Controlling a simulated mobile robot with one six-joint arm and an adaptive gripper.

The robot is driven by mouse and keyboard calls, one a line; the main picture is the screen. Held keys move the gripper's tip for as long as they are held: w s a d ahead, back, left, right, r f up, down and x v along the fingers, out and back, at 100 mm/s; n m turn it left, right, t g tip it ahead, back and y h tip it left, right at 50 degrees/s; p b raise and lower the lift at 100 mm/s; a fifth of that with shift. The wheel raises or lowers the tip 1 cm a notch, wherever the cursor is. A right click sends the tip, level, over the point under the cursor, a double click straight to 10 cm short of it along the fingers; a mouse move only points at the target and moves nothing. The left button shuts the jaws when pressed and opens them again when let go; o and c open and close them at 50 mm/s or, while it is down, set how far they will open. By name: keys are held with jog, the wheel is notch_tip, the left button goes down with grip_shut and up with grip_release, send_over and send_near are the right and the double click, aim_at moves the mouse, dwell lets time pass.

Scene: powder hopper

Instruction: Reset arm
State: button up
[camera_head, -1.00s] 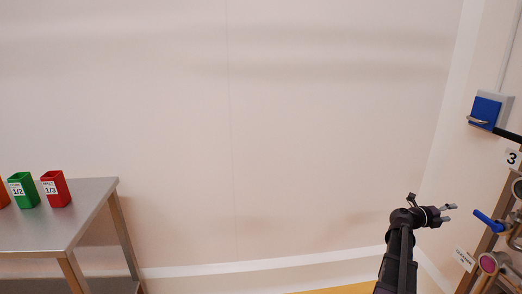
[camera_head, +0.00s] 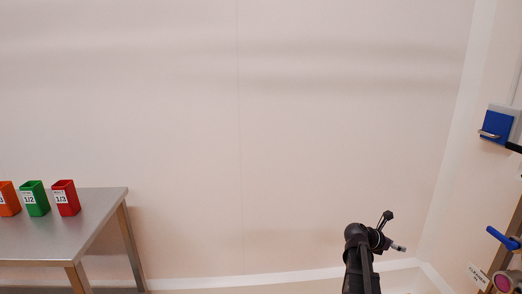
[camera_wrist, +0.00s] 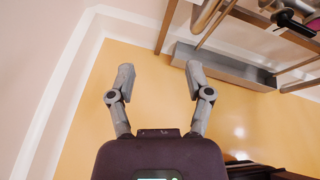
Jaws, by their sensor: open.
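My gripper (camera_head: 398,247) is at the lower right of the head view, in front of the pale wall, with my dark arm below it. In the wrist view my gripper (camera_wrist: 158,80) has its two grey fingers spread apart. Nothing is between them. Beyond the fingers the wrist view shows the yellow floor (camera_wrist: 150,72).
A steel table (camera_head: 100,222) at the left holds an orange bin (camera_head: 8,200), a green bin (camera_head: 36,200) and a red bin (camera_head: 66,199). At the right edge are a blue wall box (camera_head: 496,126) and a blue lever (camera_head: 502,238) on a frame. The space between is clear.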

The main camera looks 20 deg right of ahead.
jog(key=w+a+f+m+t+y, duration=0.1)
jog(key=a+f+m+y, duration=0.2)
jog(key=a, duration=0.6)
jog(key=w+a+f+m+y, duration=0.1)
jog(key=w+a+f+m, duration=0.1)
jog(key=a+m, duration=0.45)
jog(key=w+a+f+m+t+y, duration=0.1)
jog(key=a+f+m+y, duration=0.15)
jog(key=a, duration=0.85)
jog(key=s+a+f+m+y, duration=0.2)
jog(key=s+a+m+y, duration=0.15)
jog(key=a, duration=0.85)
jog(key=s+a+f+m+y, duration=0.1)
jog(key=s+a+m+y, duration=0.3)
jog(key=a, duration=0.7)
notch_tip(320, 180, up, 22)
jog(key=w+h+p, duration=0.1)
jog(key=w+p, duration=0.1)
jog(key=p, duration=2)
jog(key=shift+w+g, duration=0.4)
jog(key=shift+f+m, duration=0.1)
jog(key=shift+m, duration=0.15)
